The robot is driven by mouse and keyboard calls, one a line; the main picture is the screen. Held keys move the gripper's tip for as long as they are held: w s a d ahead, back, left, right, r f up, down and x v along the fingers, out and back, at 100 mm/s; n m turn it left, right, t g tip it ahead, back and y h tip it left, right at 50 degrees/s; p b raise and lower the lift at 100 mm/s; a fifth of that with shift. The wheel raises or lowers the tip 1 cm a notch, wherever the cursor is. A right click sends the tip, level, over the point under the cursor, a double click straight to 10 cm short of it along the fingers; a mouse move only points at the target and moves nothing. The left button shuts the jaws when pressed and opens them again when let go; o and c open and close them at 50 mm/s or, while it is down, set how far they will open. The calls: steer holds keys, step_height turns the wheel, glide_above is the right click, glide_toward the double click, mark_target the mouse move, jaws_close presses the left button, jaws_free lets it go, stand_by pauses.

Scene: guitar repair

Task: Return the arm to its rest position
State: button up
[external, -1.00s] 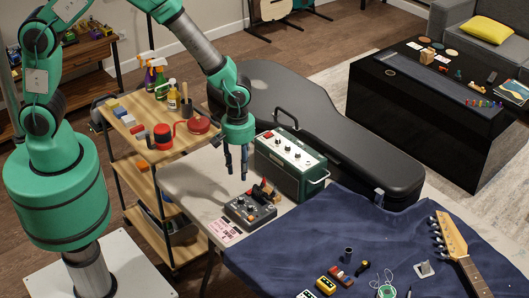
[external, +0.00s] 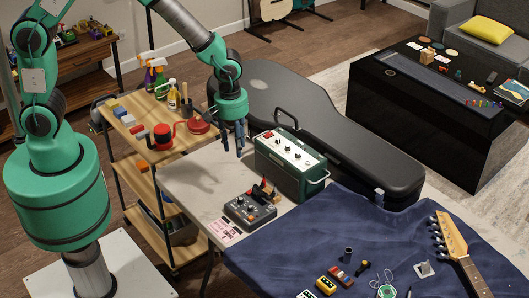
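My gripper (external: 232,140) hangs from my green arm (external: 226,70) above the back left part of the table (external: 190,180), with its dark fingers pointing down. A gap shows between the fingers, and nothing is seen between them. It is to the left of the green amplifier (external: 291,160) and above and behind the grey pedal (external: 249,211). No object hangs from the gripper.
A wooden shelf cart (external: 150,152) with bottles and tools stands left of the table. A black guitar case (external: 345,140) lies behind the amplifier. A blue cloth (external: 300,245) with small parts and a guitar headstock (external: 451,238) covers the table's right part.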

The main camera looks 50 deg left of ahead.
steer(key=s+a+r+m+t, duration=0.1)
steer(key=s+a+r+m, duration=0.1)
steer(key=a+r, duration=0.8)
steer(key=s+a+r+m+t, duration=0.1)
steer(key=s+a+r+m, duration=0.1)
steer(key=a+r, duration=0.85)
steer(key=s+a+r+m+t, duration=0.1)
steer(key=s+a+r+m, duration=0.1)
steer(key=s+a+r, duration=0.3)
steer(key=s+a+r+m+t+b, duration=0.1)
steer(key=s+a+r, duration=0.4)
steer(key=s, duration=0.6)
steer(key=shift+a+r+m+t, duration=0.15)
steer(key=shift+a+m+t, duration=0.4)
steer(key=shift+a, duration=0.55)
